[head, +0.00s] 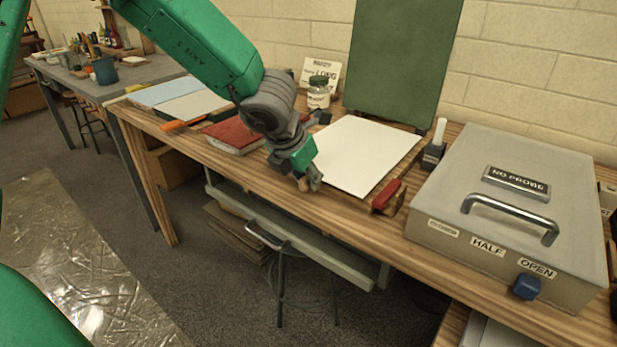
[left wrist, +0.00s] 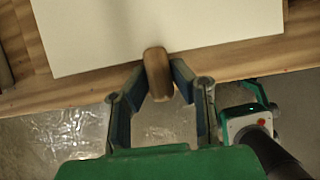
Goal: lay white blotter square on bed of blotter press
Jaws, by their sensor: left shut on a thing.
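The white blotter square (head: 365,153) lies on the wooden bench, with its near edge at the bench front; it also shows in the left wrist view (left wrist: 150,22). A brown wooden tab (left wrist: 158,75) overlaps its near edge. My left gripper (head: 309,182) is at that edge, its fingers (left wrist: 160,92) shut on the tab. A grey box with a lid (head: 470,165), which looks like the blotter press, stands to the right. Its lid is down, so any bed inside is hidden. A blue knob (head: 526,286) sits by the OPEN label.
A green board (head: 402,60) and a jar (head: 318,92) are behind. A red book (head: 234,135) lies left. The box has a metal lid handle (head: 508,215).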

